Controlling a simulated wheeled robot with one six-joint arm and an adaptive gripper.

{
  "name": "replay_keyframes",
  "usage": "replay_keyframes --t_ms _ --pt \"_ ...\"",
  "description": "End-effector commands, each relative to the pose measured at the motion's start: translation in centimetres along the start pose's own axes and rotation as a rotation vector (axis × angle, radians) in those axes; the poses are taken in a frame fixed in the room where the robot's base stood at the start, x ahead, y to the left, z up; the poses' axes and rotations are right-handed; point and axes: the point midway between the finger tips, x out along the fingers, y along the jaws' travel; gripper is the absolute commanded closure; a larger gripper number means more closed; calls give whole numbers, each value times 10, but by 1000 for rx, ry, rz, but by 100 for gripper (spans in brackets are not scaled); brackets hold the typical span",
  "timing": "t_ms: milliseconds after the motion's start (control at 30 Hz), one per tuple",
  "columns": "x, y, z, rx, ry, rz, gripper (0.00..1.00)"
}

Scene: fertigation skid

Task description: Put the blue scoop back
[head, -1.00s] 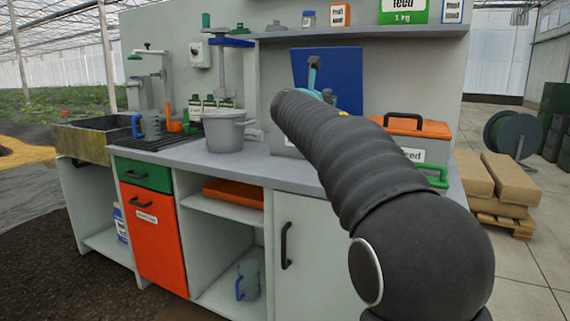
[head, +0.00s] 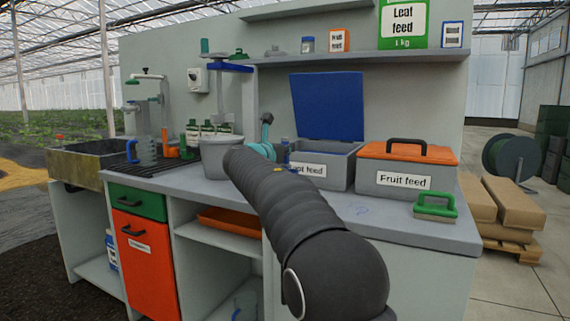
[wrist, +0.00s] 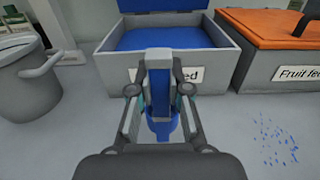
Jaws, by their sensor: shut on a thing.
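My gripper (wrist: 160,100) is shut on the blue scoop (wrist: 160,65), which stands between the fingers in the wrist view. In the head view my gripper (head: 264,148) is partly behind my arm, with a bit of blue beside it. The scoop is in front of the grey leaf feed box (wrist: 111,69), and its upper end overlaps the box's front wall and label. The box's blue lid (head: 327,105) stands open, and blue feed (wrist: 168,38) shows inside. I cannot tell whether the scoop touches the counter or box.
A grey pot (head: 217,155) stands left of my gripper. The fruit feed box (head: 380,177) with a shut orange lid is on the right, with a green-handled brush (head: 434,208) beside it. Blue specks (wrist: 277,140) lie on the counter (head: 330,212).

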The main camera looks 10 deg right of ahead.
Motion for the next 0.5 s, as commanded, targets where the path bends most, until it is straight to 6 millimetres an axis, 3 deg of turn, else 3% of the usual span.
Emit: replay_keyframes --t_ms 333,500 --pt "0 0 -38 -2 0 0 100" --pt "0 0 -40 1 -1 0 100"
